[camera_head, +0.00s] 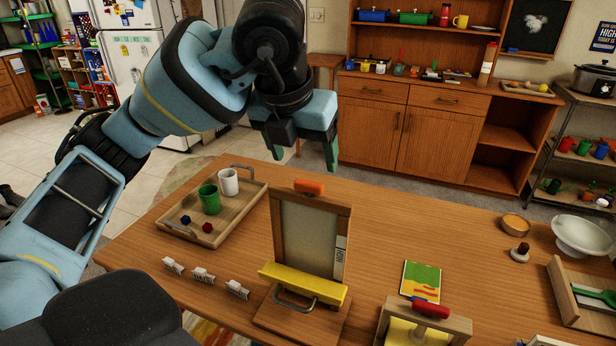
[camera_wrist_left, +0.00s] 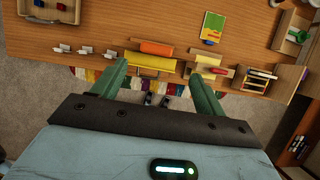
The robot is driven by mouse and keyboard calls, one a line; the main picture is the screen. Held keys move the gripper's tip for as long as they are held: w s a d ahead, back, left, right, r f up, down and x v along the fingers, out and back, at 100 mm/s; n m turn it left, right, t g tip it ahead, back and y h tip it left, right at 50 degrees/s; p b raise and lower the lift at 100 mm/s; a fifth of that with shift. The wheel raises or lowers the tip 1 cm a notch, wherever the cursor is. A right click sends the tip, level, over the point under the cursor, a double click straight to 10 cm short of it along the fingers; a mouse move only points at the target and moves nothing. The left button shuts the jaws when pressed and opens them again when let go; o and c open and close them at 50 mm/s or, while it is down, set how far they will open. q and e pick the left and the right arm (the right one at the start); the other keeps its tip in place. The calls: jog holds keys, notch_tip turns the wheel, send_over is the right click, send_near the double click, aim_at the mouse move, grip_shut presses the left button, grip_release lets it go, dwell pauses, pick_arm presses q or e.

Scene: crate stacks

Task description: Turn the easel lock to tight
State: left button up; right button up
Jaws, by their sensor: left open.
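A small wooden easel (camera_head: 345,220) stands upright on the table. It has an orange piece (camera_head: 309,186) on its top edge and a yellow bar (camera_head: 303,283) with a metal handle across its lower front. Which part is the lock, and its setting, I cannot tell. The orange piece (camera_wrist_left: 157,48) and yellow bar (camera_wrist_left: 150,62) also show in the left wrist view. My left gripper (camera_head: 304,155) is open and empty, above and behind the easel in the head view, touching nothing. Its green fingers (camera_wrist_left: 158,72) point toward the table in the wrist view. My right gripper is out of view.
A wooden tray (camera_head: 250,203) with a green and a white cup stands left of the easel, near small white cards (camera_head: 203,277). A second wooden stand with a red piece (camera_head: 431,309) is front right. A white bowl (camera_head: 581,237) stands farther right.

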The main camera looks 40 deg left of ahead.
aim_at(309, 182)
pick_arm(q)
jog(key=x, duration=0.2)
jog(key=b+x, duration=0.1)
jog(key=x, duration=0.3)
jog(key=shift+w+a, duration=0.1)
jog(key=shift+a, duration=0.25)
jog(key=shift+w+f, duration=0.25)
jog(key=shift+f, duration=0.4)
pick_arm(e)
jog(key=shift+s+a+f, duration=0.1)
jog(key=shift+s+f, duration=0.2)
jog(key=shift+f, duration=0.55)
pick_arm(q)
jog(key=shift+c, duration=0.3)
jog(key=c, duration=0.7)
jog(key=shift+c, duration=1.1)
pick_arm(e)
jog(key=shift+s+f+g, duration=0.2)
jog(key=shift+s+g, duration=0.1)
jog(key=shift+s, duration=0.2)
